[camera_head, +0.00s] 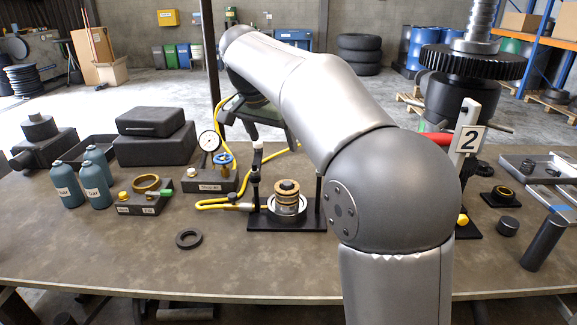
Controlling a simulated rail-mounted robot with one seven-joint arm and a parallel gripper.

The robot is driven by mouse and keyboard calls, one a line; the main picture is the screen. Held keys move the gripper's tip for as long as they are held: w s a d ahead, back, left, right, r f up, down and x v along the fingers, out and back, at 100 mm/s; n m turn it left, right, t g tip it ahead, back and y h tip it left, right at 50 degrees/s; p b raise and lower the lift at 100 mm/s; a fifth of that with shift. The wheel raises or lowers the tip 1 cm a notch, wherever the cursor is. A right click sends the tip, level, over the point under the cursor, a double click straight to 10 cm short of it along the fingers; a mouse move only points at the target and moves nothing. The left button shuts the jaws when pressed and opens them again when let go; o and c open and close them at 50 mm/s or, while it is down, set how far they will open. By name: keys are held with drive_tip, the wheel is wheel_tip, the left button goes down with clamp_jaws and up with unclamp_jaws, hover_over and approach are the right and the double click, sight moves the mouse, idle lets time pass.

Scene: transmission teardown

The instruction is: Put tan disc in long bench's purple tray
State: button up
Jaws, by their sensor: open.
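A stack of tan-brown discs (287,204) with a dark cap on top stands in a silver ring on a black base plate, near the middle of the bench. I cannot tell whether the tan disc is one of these. I see no purple tray. My arm reaches up from the lower right, over the bench, and bends down at the upper left behind the stack. My gripper is not clearly visible; the arm's end is hidden or lost among dark parts behind the stack.
The brown bench top (120,250) is clear at front left, except for a dark ring (189,239). Teal bottles (95,185), dark cases (155,137) and a gauge block (210,178) stand at left.

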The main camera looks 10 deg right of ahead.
drive_tip(key=s+d+f+n+g+y, duration=0.1)
drive_tip(key=s+f+n, duration=0.2)
drive_tip(key=s+f, duration=0.3)
drive_tip(key=s+d+f+n, duration=0.2)
drive_tip(key=s+f, duration=0.5)
drive_tip(key=s, duration=0.5)
drive_tip(key=shift+s+d+f+n+g+y, duration=0.15)
drive_tip(key=shift+s+f+n+g+y, duration=0.05)
drive_tip(key=shift+n+g+y, duration=0.2)
drive_tip(key=shift+o, duration=0.5)
drive_tip(key=s+f+n+g+y, duration=0.1)
drive_tip(key=s+f+n, duration=0.1)
drive_tip(key=s+f, duration=0.8)
drive_tip(key=s, duration=0.3)
drive_tip(key=shift+s+d+f+n, duration=0.15)
drive_tip(key=shift+s+d+n, duration=0.1)
drive_tip(key=shift+s+n, duration=0.15)
drive_tip(key=shift+w, duration=0.1)
